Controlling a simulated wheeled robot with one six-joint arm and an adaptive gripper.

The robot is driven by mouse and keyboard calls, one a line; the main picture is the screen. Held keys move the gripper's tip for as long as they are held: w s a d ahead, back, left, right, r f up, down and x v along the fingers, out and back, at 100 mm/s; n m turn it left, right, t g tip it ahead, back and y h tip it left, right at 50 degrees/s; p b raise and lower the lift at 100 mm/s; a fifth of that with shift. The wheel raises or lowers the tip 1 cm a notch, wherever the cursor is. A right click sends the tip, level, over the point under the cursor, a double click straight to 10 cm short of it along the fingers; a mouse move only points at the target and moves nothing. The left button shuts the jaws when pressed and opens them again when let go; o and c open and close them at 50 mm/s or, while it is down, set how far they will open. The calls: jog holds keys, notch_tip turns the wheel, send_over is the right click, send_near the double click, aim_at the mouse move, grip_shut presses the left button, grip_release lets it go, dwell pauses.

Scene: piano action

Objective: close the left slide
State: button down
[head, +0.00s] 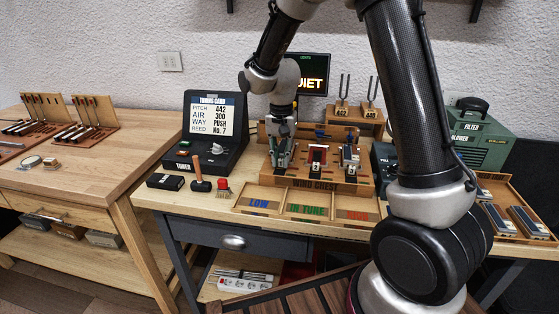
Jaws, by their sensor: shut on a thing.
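The wooden wind chest (318,184) stands on the bench in the head view, with three stations side by side. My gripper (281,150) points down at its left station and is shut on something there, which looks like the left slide. The fingers hide most of the slide, so its position is unclear. A small blue piece (320,132) shows behind the middle station.
The tuning card box (212,115) stands left of the chest. A LOW/IN TUNE/HIGH tray (306,208) fronts the chest. Tuning forks (343,92) stand behind. My arm hides part of the right side.

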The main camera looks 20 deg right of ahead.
jog(key=shift+w, duration=0.15)
jog(key=c, duration=1.4)
grip_release()
jog(key=shift+d, duration=0.1)
jog(key=shift+o, duration=0.2)
notch_tip(320, 180, up, 12)
